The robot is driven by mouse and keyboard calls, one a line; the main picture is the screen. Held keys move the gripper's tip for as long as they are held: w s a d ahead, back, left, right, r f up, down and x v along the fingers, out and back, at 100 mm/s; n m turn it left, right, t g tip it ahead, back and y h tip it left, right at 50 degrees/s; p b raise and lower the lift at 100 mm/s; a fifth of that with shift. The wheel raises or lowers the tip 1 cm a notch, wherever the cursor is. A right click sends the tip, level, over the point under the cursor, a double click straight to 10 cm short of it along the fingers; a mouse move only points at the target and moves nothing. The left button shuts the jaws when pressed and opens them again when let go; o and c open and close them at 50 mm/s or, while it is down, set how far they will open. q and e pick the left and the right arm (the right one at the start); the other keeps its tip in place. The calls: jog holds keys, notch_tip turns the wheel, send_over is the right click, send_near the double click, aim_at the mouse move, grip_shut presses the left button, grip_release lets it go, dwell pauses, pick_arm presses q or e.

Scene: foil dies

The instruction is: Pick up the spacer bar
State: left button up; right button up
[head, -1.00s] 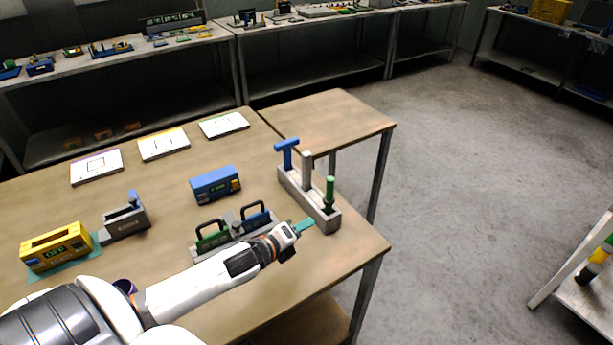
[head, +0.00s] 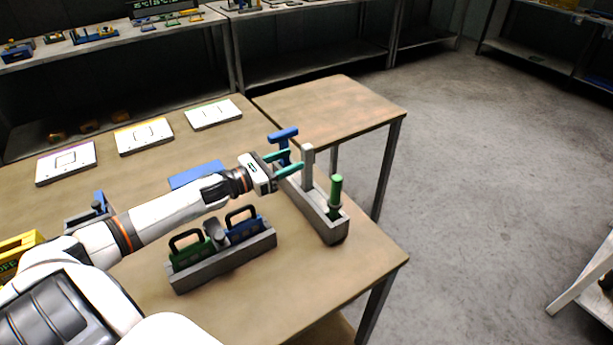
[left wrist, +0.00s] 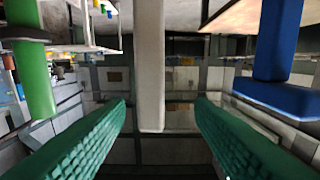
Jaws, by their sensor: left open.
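The spacer bar, taken to be the pale grey upright bar (head: 308,163), stands in the middle of the grey rack (head: 322,225). A blue T-handled tool (head: 283,143) stands behind it and a green-handled tool (head: 335,192) in front. My left gripper (head: 293,160) is open and empty, its teal fingers pointing at the bar from the left. In the left wrist view the bar (left wrist: 150,65) hangs down the picture's middle, in line with the gap between the open fingers (left wrist: 160,102). I cannot tell whether the tips reach past it. My right gripper is not in view.
A grey holder (head: 225,262) with green and blue handled blocks stands in front of my left arm. A blue box (head: 197,175) is partly hidden behind the arm. White cards (head: 213,114) lie at the back. The adjoining small table (head: 330,108) is bare.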

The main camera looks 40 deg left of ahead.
aim_at(313, 151)
pick_arm(q)
jog(key=shift+p+x, duration=0.4)
jog(key=shift+x, duration=0.7)
jog(key=shift+w+d+r, duration=0.1)
jog(key=shift+d+r, duration=0.1)
jog(key=shift+r, duration=0.1)
jog(key=p+x, duration=0.2)
jog(key=x, duration=0.2)
jog(key=shift+d+r+p, duration=0.2)
jog(key=shift+d+p, duration=0.1)
jog(key=shift+w+d, duration=0.1)
jog(key=shift+w, duration=0.15)
jog(key=shift+f, duration=0.15)
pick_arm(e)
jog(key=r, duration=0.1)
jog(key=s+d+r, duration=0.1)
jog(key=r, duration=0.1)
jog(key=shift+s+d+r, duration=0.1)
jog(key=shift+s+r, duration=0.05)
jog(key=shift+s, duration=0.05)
pick_arm(q)
jog(key=shift+c, duration=0.2)
jog(key=shift+s, duration=0.1)
jog(key=c, duration=0.3)
grip_shut()
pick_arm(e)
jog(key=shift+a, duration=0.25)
